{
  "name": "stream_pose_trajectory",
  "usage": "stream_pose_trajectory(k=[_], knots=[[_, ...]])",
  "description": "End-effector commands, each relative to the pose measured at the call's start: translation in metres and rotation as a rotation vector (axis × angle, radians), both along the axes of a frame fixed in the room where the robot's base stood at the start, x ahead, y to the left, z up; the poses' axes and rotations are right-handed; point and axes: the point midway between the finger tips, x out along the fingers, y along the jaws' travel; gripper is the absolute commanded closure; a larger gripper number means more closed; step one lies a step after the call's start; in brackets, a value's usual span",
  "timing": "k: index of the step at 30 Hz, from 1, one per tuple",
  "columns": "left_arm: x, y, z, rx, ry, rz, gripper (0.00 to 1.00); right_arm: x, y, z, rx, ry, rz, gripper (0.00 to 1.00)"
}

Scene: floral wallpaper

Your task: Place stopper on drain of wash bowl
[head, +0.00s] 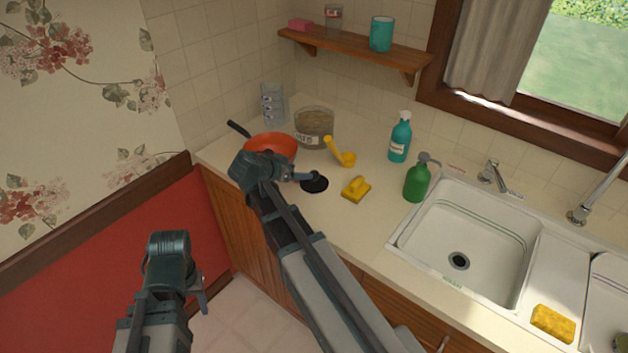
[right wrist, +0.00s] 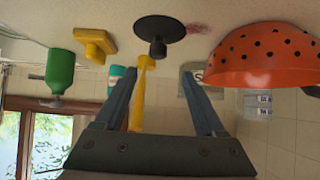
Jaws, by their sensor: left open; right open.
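The black stopper (head: 314,184), a flat disc, lies on the counter left of the wash bowl (head: 410,240). The right wrist view, which is upside down, shows the stopper (right wrist: 158,27) with its short knob, just beyond my fingertips. My right gripper (head: 311,177) is open and empty, close beside the stopper; its fingers (right wrist: 158,75) are spread apart and I see no contact. The white wash bowl is empty, with its dark round drain (head: 459,261) uncovered. My left gripper (head: 203,292) is open and empty, low at the left, away from the counter.
An orange colander (head: 272,143) and a clear container (head: 314,126) are behind my right gripper. A faucet (head: 495,178) stands behind the bowl.

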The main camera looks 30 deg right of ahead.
Motion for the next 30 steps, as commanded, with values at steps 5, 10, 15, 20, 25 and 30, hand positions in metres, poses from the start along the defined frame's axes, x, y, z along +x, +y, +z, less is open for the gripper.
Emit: stream_pose_trajectory(k=[5,10,15,20,25,30], knots=[[0.000,0.000,-0.029,0.000,0.000,0.000,0.50,0.012,-0.027,-0.029,0.000,0.000,-0.003,0.28],[0.000,0.000,-0.042,0.000,0.000,0.000,0.50,0.019,-0.046,-0.042,0.000,0.000,-0.001,0.28],[0.000,0.000,-0.046,0.000,0.000,0.000,0.50,0.022,-0.053,-0.046,0.000,0.000,0.000,0.28],[0.000,0.000,-0.045,0.000,0.000,0.000,0.50,0.022,-0.054,-0.045,0.000,0.000,0.000,0.28],[0.000,0.000,-0.054,0.000,0.000,0.000,0.50,0.024,-0.063,-0.054,-0.001,-0.001,-0.001,0.28],[0.000,0.000,-0.071,0.000,0.000,0.000,0.50,0.028,-0.082,-0.071,-0.001,0.000,-0.002,0.28]])
